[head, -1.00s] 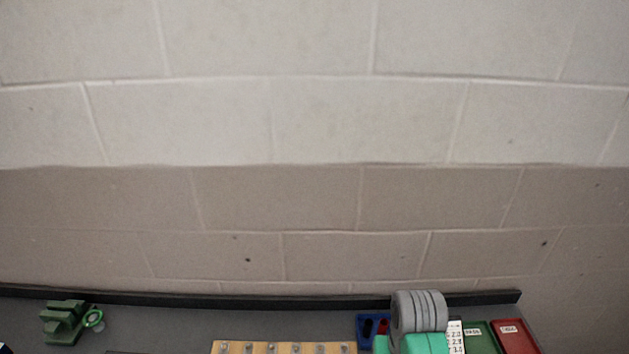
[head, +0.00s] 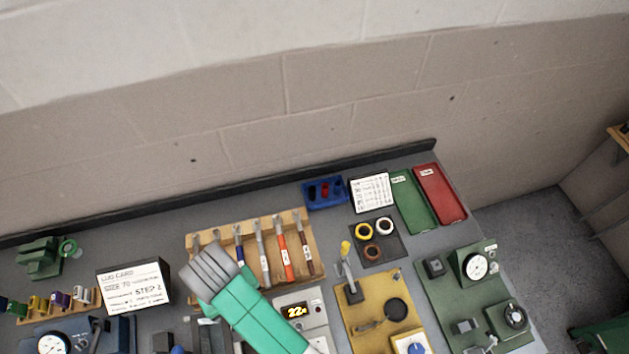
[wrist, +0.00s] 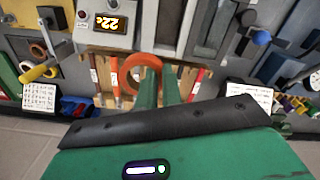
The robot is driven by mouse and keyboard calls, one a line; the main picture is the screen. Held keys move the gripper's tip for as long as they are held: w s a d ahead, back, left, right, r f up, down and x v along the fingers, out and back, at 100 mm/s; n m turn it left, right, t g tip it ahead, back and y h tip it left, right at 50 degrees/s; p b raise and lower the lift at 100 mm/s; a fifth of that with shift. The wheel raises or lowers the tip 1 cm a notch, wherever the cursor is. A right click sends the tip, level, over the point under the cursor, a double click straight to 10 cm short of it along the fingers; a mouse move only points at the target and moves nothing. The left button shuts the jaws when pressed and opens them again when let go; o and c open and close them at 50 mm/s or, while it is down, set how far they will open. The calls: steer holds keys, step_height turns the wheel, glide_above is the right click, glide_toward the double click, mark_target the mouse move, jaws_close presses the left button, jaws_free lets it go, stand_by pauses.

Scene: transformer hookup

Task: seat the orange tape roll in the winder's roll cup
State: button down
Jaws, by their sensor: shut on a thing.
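My gripper (wrist: 158,82) is shut on the orange tape roll (wrist: 130,66), a ring standing out ahead of the green fingers in the wrist view. The head view shows my gripper's grey and green body from behind, over the wooden tool rack; it hides the fingers and the held roll. A mustard-yellow panel (head: 369,325) at lower middle right carries an upright lever with a yellow tip and a round black part (head: 395,309). It may be the winder; I cannot tell for sure which part is the roll cup.
A dark mat (head: 398,254) holds yellow, white and brown rings. The wooden rack (head: 195,227) holds several tools. A meter box (head: 313,299), lug card (head: 134,286), green tray (head: 412,201) and red tray (head: 441,195) stand around. A green panel (head: 441,318) with gauges lies at right.

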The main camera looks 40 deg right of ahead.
steer(key=w+d+f+m+b, duration=0.1)
steer(key=w+d+f+b, duration=0.2)
steer(key=d, duration=0.4)
steer(key=w+d+f+m+b, duration=0.1)
steer(key=d+f+b, duration=0.2)
steer(key=d+b, duration=0.3)
steer(key=m+b, duration=0.3)
steer(key=b, duration=0.9)
glide_above(386, 249)
step_height(386, 249, down, 7)
steer(key=shift+d+f, duration=0.1)
steer(key=shift+f, duration=0.05)
steer(key=shift+f, duration=0.1)
step_height(386, 249, down, 10)
steer(key=shift+r+b, duration=0.25)
steer(key=shift+b, duration=0.4)
